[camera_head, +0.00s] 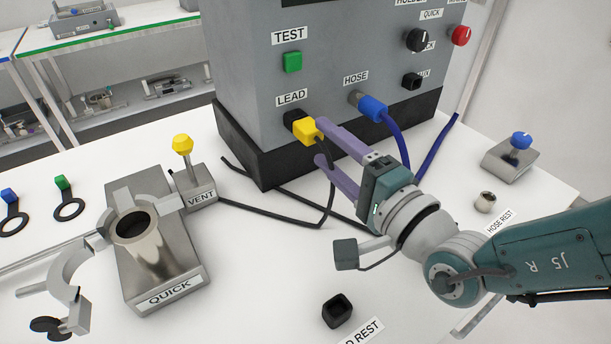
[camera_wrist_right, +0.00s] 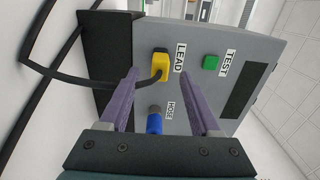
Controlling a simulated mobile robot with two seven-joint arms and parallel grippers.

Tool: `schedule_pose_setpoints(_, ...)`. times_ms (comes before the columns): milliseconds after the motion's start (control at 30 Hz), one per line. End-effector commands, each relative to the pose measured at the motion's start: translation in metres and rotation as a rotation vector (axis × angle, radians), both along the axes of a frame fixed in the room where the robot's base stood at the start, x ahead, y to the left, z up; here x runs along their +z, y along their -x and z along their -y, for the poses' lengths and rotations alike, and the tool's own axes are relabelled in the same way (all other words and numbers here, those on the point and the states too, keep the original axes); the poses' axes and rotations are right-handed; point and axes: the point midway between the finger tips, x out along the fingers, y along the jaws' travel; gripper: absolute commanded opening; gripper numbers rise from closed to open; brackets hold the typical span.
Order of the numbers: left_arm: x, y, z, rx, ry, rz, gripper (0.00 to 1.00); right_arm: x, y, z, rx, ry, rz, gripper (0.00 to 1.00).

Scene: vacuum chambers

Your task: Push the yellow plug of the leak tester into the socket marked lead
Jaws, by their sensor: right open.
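The yellow plug (camera_head: 306,130) sits at the black socket marked LEAD (camera_head: 292,117) on the front of the grey leak tester (camera_head: 240,75). Its black cable hangs down to the table. How deep the plug is seated cannot be told. My right gripper (camera_head: 321,142) is open, its purple fingers pointing at the tester close to the plug. In the right wrist view the yellow plug (camera_wrist_right: 160,66) shows ahead of and between the spread fingers (camera_wrist_right: 160,85), with nothing gripped. My left gripper is not in view.
A blue hose plug (camera_head: 372,108) is at the HOSE port, right of the lead socket. The QUICK fixture (camera_head: 160,275) with its open clamp and the yellow-knobbed VENT valve (camera_head: 195,190) stand left. An empty black rest (camera_head: 338,310) is at the front. A blue-knobbed block (camera_head: 512,157) stands right.

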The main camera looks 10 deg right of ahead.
Motion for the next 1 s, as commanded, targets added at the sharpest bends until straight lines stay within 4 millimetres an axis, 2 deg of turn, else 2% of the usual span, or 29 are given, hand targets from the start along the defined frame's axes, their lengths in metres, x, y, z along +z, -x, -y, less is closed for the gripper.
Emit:
schedule_pose_setpoints(433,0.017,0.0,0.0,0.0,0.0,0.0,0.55,0.001,0.026,0.01,0.0,0.0,-0.001,0.64)
schedule_pose_setpoints(1000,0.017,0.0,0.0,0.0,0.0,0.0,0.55,-0.001,0.03,0.009,-0.009,-0.03,-0.012,0.64)
